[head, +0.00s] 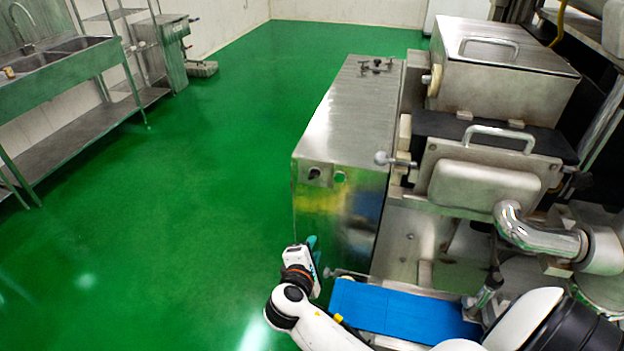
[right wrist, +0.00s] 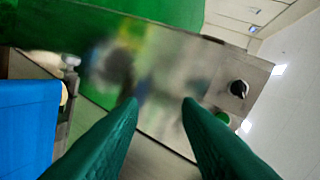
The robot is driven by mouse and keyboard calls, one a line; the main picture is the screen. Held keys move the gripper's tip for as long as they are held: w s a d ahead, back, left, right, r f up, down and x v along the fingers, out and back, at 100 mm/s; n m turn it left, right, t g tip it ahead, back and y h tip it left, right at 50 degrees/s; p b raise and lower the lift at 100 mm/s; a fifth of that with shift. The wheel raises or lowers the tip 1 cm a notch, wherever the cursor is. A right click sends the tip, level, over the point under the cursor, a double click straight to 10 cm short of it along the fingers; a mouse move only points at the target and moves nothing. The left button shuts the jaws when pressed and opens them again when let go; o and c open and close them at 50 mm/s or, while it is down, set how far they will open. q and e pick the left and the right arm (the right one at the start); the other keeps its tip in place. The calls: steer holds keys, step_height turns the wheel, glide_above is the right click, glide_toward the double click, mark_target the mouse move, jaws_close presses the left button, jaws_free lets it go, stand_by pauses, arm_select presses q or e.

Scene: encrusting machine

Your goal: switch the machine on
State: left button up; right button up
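The encrusting machine (head: 345,120) is a steel body with a smooth upright front panel. A black rotary switch (head: 314,173) and a green button (head: 340,177) sit side by side near the top of that panel. In the right wrist view the black switch (right wrist: 238,88) and the green button (right wrist: 222,118) lie at the right, beyond the right fingertip. My right gripper (head: 312,243) is below the switch in the head view, in front of the panel. Its two green fingers (right wrist: 160,103) are apart with nothing between them. My left gripper is not in view.
A blue belt (head: 400,311) lies right of my right gripper, under the machine's metal pipe (head: 540,235). A steel hopper box (head: 505,65) stands at the upper right. A sink bench (head: 75,70) is at the far left. The green floor (head: 190,200) between is clear.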

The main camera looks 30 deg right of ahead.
mark_target(313, 177)
steer(key=w+r+n+t+h, duration=0.35)
steer(key=w+r, duration=0.25)
steer(key=r, duration=0.2)
steer(key=shift+g, duration=0.45)
steer(key=p+x, duration=0.4)
steer(key=x, duration=0.6)
steer(key=shift+d, duration=0.15)
steer(key=shift+w+d+f, duration=0.1)
steer(key=shift+w+d, duration=0.15)
steer(key=shift+d, duration=0.05)
jaws_close()
